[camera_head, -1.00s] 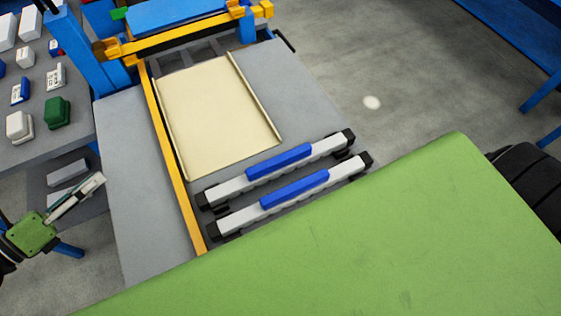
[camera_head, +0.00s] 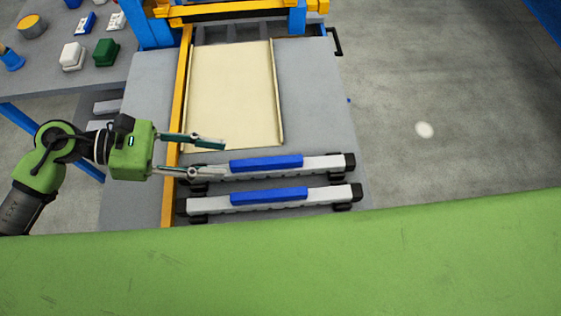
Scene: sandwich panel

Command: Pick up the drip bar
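Two similar white bars with blue handles and black ends lie side by side on the grey table; I cannot tell which is the drip bar. The far bar (camera_head: 322,163) is just in front of the cream panel. The near bar (camera_head: 320,196) is closer to my green body. My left gripper (camera_head: 222,159) comes in from the left with its two fingers spread apart. One finger is over the panel's near left corner, the other over the left end of the far bar. It holds nothing; whether it touches the bar is unclear. My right gripper is not in view.
A cream panel (camera_head: 232,95) with raised side edges lies on the grey table (camera_head: 306,85). A yellow rail (camera_head: 176,115) runs along its left, and a yellow and blue frame (camera_head: 240,10) stands behind. A side table at upper left holds small boxes, including a green one (camera_head: 105,52).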

